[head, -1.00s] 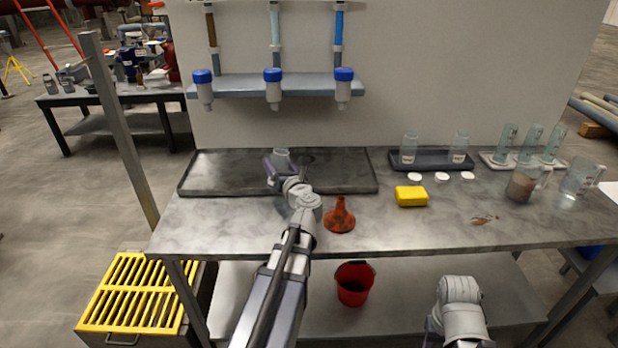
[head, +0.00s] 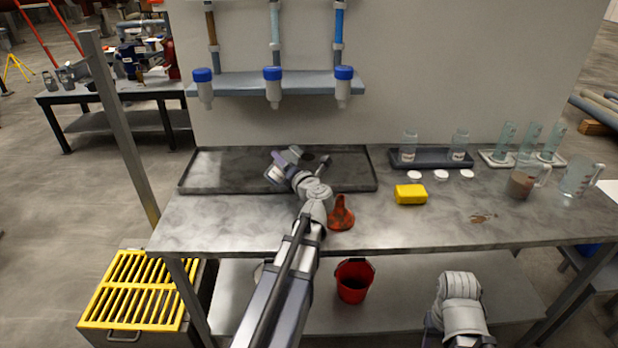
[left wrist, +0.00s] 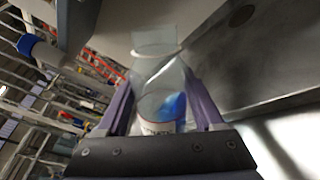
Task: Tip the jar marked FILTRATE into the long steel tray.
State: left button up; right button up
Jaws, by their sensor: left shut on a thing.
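My left gripper (head: 279,165) is shut on a clear jar (head: 292,153) above the long steel tray (head: 215,170), which lies on the left half of the bench. In the left wrist view, the jar (left wrist: 158,75) sits between the two purple fingers, with its open mouth pointing away from the palm. Blue shows through its side. The jar leans over in the head view. Its white label is partly hidden by the gripper, and I cannot read the word. I cannot see any liquid leaving the mouth. My right gripper is out of view; only its arm shows at the lower right.
Two labelled jars stand in a dark tray (head: 432,165). White lids, cylinders and beakers fill the right. A shelf (head: 240,88) with blue-capped bottles hangs above the tray.

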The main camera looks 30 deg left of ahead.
pick_arm(q)
jog(key=f+m, duration=0.1)
jog(key=m+b, duration=0.1)
jog(key=m, duration=0.1)
jog(key=shift+s+a+f+m+g, duration=0.15)
jog(key=shift+f+m+g, duration=0.15)
jog(key=shift+f, duration=0.05)
jog(key=shift+w+d+f+m, duration=0.15)
jog(key=shift+w+d+m, duration=0.15)
jog(key=shift+w+m, duration=0.45)
jog(key=shift+s+r+m+g+y, duration=0.2)
jog(key=shift+s+m+g+y, duration=0.05)
jog(key=shift+g+y, duration=0.05)
jog(key=shift+r+m, duration=0.1)
jog(key=shift+m, duration=0.2)
jog(key=shift+r+m+p, duration=0.2)
jog(key=shift+m+p, duration=0.1)
jog(key=shift+p, duration=0.05)
jog(key=shift+w+d+f+m+b, duration=0.15)
jog(key=shift+w+f+m+b, duration=0.15)
jog(key=shift+m, duration=0.5)
jog(key=shift+s, duration=0.15)
